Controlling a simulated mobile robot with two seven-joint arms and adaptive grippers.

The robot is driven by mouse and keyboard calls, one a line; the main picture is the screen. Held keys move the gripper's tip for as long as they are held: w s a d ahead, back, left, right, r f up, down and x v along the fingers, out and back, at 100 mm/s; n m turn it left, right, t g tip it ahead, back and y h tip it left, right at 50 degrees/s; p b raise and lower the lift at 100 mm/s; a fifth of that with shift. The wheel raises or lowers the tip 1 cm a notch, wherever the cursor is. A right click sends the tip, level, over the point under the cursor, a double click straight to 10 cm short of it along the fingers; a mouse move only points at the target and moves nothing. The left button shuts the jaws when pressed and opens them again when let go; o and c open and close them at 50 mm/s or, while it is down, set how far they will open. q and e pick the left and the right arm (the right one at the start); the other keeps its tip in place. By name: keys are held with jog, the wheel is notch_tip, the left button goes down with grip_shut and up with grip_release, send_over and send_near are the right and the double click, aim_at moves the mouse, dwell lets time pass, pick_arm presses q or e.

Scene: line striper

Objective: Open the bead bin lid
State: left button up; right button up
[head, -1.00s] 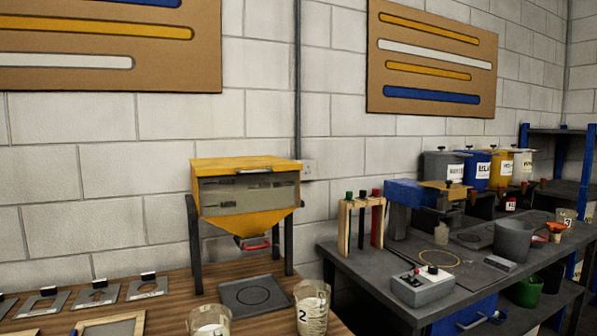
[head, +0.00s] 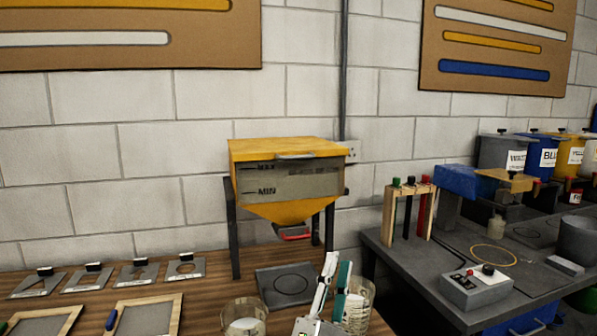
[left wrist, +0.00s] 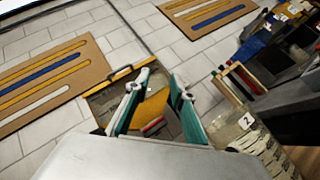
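The bead bin (head: 290,190) is a yellow hopper with a grey window marked MAX and MIN, standing on dark legs on the wooden bench. Its yellow lid (head: 270,147) lies flat and closed on top, with a pale handle (head: 295,156) at the front edge. My left gripper (head: 336,262) is low in front of the bin, below and to the right of the handle, its fingers apart with nothing between them. In the left wrist view the bin (left wrist: 152,110) shows beyond and between the open fingers. My right gripper is in neither view.
Beaker jars (head: 244,318) stand at the bench front, one (head: 358,305) partly behind my left gripper. A dark plate (head: 286,286) lies under the bin. Frames (head: 145,314) and metal stencils (head: 185,270) lie to the left. A grey table (head: 400,255) with a control box (head: 476,287) is on the right.

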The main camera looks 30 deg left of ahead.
pick_arm(q)
jog(key=w+a+r+n+g+y, duration=0.15)
jog(key=a+r+n+y, duration=0.25)
jog(key=r+n+y, duration=0.55)
jog(key=n+g+p, duration=0.2)
jog(key=n+g, duration=0.9)
jog(key=n, duration=1.7)
send_near(298, 158)
jog(key=x, duration=0.4)
jog(key=shift+y, duration=0.35)
jog(key=p+x, duration=0.2)
jog(key=x, duration=0.3)
jog(key=shift+w+a, duration=0.1)
jog(key=shift+w, duration=0.1)
jog(key=shift+w+a, duration=0.4)
jog(key=shift+a, duration=0.1)
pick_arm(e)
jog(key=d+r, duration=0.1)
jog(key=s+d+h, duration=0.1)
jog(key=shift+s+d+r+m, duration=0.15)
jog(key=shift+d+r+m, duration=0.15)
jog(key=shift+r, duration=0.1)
pick_arm(q)
grip_shut()
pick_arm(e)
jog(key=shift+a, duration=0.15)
